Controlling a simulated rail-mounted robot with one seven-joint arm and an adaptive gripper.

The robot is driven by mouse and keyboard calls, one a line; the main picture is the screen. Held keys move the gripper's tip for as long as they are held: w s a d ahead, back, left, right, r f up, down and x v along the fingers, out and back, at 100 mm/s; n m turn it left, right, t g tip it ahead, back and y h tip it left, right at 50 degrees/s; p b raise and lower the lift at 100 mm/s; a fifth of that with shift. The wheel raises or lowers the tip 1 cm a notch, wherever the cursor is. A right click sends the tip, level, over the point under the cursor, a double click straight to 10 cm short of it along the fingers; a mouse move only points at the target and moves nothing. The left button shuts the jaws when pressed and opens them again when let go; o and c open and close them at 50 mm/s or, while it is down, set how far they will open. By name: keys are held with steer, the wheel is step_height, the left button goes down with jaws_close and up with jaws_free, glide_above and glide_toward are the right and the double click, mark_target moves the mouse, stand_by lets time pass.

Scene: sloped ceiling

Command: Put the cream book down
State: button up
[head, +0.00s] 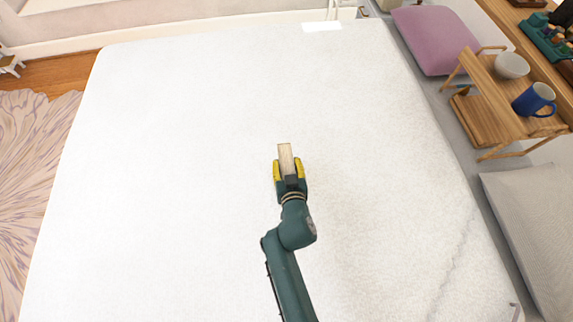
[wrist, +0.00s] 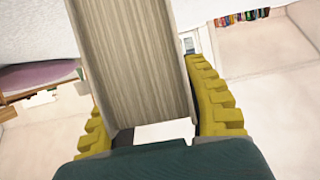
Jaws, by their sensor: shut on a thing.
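The cream book (head: 286,158) is held in my gripper (head: 289,171), whose yellow fingers close on it from both sides. In the head view the book appears as a narrow cream block sticking out past the fingertips, over the middle of the large white surface (head: 200,120). In the wrist view the book (wrist: 135,60) fills the middle between the yellow fingers (wrist: 155,120), its streaked cream side towards the camera. I cannot tell how high the book is above the white surface, or whether it touches it.
A wooden tray stand (head: 497,104) at the right carries a white bowl (head: 511,65) and a blue mug (head: 534,99). A purple cushion (head: 434,40) and a grey cushion (head: 535,215) lie along the right side. The white surface around my gripper is clear.

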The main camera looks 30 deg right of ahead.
steer(key=shift+w+r, duration=0.2)
steer(key=shift+r, duration=0.15)
steer(key=shift+f, duration=0.25)
steer(key=o, duration=1.2)
steer(key=shift+s+f, duration=0.1)
steer(key=shift+c, duration=0.2)
